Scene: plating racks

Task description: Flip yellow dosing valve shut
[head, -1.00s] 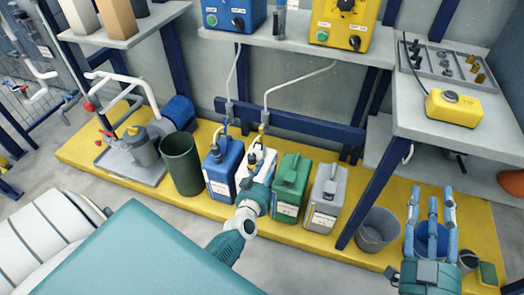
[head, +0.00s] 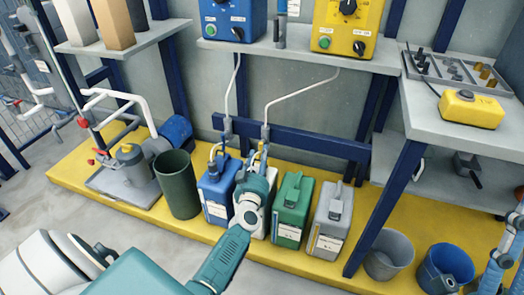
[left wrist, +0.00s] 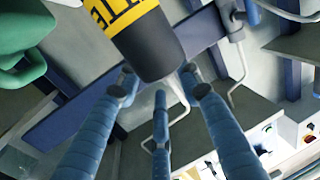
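In the head view, a small grey valve body (head: 265,132) with a bit of yellow below it hangs on the hose from the yellow pump, above the white jug. My left gripper (head: 260,160) is just below it, over the jug, and hides much of that spot. In the left wrist view, my left gripper's (left wrist: 160,90) three blue fingers are spread and hold nothing. A dark cylinder with a yellow lettered band (left wrist: 135,25) is close in front of them; I cannot tell whether they touch it. My right gripper (head: 507,240) is at the right edge, partly cut off, its visible fingers apart and empty.
The blue jug (head: 215,193) and green jug (head: 290,208) stand close on either side of the white jug. A grey jug (head: 328,222) is farther right. The blue rail (head: 305,142) runs behind. The yellow pump (head: 343,28) sits on the shelf above.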

